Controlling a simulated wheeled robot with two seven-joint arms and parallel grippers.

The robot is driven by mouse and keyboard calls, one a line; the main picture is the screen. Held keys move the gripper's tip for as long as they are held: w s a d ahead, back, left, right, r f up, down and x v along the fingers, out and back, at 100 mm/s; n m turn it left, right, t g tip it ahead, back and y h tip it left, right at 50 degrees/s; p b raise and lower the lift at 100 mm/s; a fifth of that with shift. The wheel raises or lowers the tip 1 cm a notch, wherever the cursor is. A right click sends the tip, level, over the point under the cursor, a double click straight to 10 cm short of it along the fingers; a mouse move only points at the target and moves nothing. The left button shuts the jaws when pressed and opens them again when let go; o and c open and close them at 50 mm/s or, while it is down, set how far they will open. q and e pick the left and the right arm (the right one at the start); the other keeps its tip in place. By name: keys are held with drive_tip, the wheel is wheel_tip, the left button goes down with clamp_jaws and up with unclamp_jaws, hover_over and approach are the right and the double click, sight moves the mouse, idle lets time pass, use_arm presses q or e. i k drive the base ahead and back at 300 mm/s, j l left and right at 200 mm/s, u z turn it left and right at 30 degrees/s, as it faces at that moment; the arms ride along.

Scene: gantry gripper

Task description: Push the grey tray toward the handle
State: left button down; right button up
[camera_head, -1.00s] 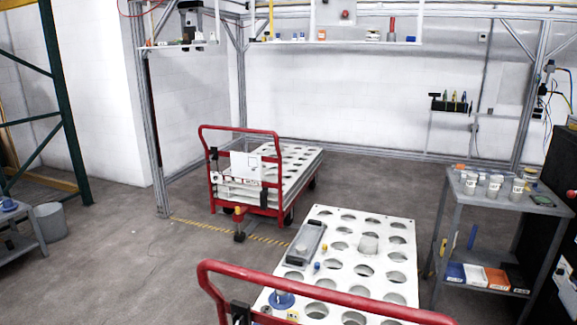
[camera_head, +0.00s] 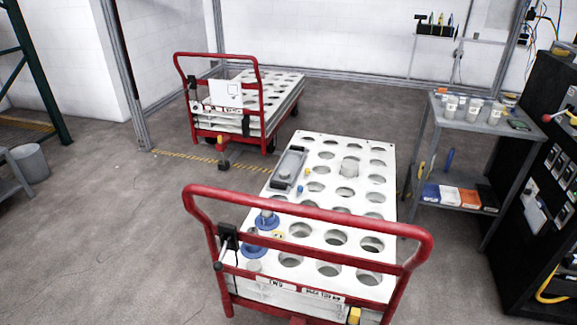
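The grey tray (camera_head: 287,168) is a small oblong tray lying on the left edge of the near cart's white perforated top (camera_head: 346,218), toward its far half. The red handle (camera_head: 310,209) of the near cart stands upright at the cart's near end, closer to me than the tray. Neither of my grippers shows in the head view.
A grey cylinder (camera_head: 349,167) stands on the white top right of the tray. Blue-based parts (camera_head: 266,219) sit near the handle. A second red cart (camera_head: 218,97) stands behind. A grey shelf table (camera_head: 472,119) and black cabinet (camera_head: 540,190) are at the right. Floor at left is open.

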sight(293, 159)
drive_tip(key=i+j+u, duration=0.45)
drive_tip(key=j, duration=0.3)
drive_tip(key=i+j+u, duration=0.45)
drive_tip(key=j, duration=0.2)
drive_tip(key=i+j+u, duration=0.5)
drive_tip(key=i, duration=0.15)
drive_tip(key=i+j+z, duration=0.1)
drive_tip(key=i+z, duration=0.3)
drive_tip(key=i, duration=0.55)
drive_tip(key=i+l+z, duration=0.15)
drive_tip(key=i+z, duration=0.7)
drive_tip(key=i+j+z, duration=0.2)
drive_tip(key=i+z, duration=0.25)
drive_tip(key=i, duration=0.15)
drive_tip(key=i+z, duration=0.4)
drive_tip(key=i, duration=0.3)
drive_tip(key=i+j+z, duration=0.15)
drive_tip(key=i+z, duration=0.3)
drive_tip(key=i, duration=0.2)
drive_tip(key=i+l+z, duration=0.1)
drive_tip(key=i+z, duration=0.3)
drive_tip(key=i+j+z, duration=0.1)
drive_tip(key=i+z, duration=0.25)
drive_tip(key=i, duration=0.2)
